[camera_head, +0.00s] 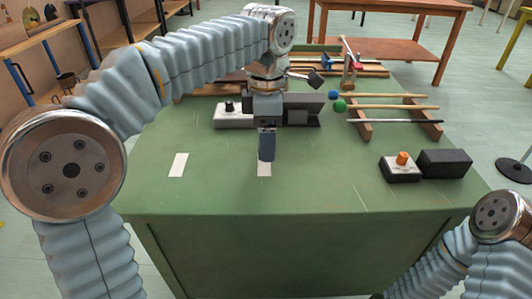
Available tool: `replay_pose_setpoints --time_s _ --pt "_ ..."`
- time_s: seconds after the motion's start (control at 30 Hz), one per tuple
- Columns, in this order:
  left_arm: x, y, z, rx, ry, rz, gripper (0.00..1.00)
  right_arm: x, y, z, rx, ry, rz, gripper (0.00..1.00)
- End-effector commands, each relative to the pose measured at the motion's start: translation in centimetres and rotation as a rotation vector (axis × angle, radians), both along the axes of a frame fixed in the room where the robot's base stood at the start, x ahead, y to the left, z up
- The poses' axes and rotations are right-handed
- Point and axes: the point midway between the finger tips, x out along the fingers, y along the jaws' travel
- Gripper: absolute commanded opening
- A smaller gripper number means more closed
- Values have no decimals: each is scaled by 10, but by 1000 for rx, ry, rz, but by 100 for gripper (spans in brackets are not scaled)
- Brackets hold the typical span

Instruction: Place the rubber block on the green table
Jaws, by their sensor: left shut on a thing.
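My left gripper (267,125) reaches down over the middle of the green table (330,196). It is shut on a small upright blue-grey block, which I take for the rubber block (267,146). The block's lower end shows right at a white paper patch (264,170) and covers its far part. I cannot tell whether the block touches the table top. The fingers are hard to tell apart from the block. My right gripper is out of view; only part of my right arm shows at the lower right.
A white box with a black knob (231,119) stands left of the gripper. Mallets with a blue head (333,95) and a green head (340,105) lie on wooden rails. A box with an orange knob (401,171) and a black block (445,163) stand right. Another white patch (178,165) lies left.

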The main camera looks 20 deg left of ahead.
Motion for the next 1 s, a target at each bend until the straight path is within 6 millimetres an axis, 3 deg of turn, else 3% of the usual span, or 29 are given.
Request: replay_pose_setpoints --time_s 0.23,0.63,0.67,0.8,1.0 --pt "0 1 -36 0 2 1 44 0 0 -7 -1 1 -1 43" --pt "0 0 -42 0 1 0 44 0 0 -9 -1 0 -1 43" --pt "0 0 -42 0 1 0 75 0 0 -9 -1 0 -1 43" --pt "0 0 -41 0 1 0 96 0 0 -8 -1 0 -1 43" --pt "0 0 -41 0 0 0 99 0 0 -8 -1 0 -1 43"
